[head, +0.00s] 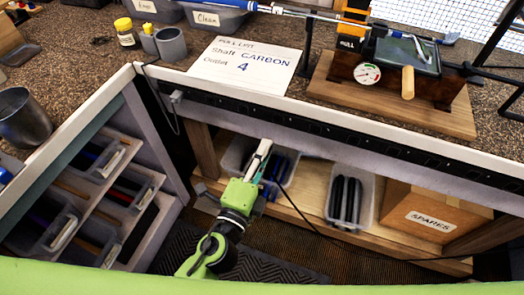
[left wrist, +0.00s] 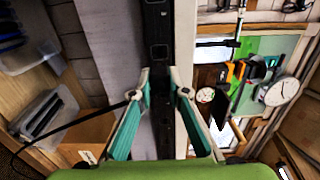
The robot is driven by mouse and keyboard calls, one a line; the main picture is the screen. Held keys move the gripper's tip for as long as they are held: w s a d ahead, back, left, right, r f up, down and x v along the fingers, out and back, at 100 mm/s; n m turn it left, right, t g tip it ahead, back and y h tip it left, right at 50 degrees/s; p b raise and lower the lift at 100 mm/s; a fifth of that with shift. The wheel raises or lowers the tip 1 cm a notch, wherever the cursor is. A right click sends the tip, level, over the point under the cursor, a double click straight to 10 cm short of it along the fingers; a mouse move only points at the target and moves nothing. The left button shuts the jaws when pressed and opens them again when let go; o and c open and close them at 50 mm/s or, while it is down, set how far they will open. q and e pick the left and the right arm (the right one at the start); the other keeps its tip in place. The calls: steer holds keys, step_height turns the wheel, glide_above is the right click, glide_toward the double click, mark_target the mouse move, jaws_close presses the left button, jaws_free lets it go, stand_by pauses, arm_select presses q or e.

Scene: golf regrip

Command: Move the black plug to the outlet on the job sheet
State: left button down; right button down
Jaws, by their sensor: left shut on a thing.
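My left gripper (head: 259,158) reaches up from below toward the black outlet strip (head: 330,130) on the desk's front edge, over the open shelf. It also shows in the left wrist view (left wrist: 164,92), with the dark strip and its sockets (left wrist: 159,52) beyond the fingertips. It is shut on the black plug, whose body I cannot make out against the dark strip. A black cord (left wrist: 85,115) runs from the fingers to the left. The job sheet (head: 243,66) on the desk reads "Shaft CARBON" and "Outlet 4". My right gripper is not in view.
A grey plug (head: 177,96) with a cord is at the strip's left end. Below the desk are clear bins (head: 352,180) of dark grips and a SPARES box (head: 433,217). A wooden stand with a dial (head: 368,74) is on the desk.

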arm_select(q)
steer(key=shift+w+d+r, duration=0.1)
steer(key=shift+w, duration=0.55)
steer(key=shift+p+x, duration=0.45)
steer(key=shift+x, duration=1.8)
steer(key=shift+x, duration=1.3)
steer(key=c, duration=1.9)
jaws_free()
steer(key=shift+s, duration=0.15)
glide_toward(278, 119)
steer(key=shift+v, duration=2.8)
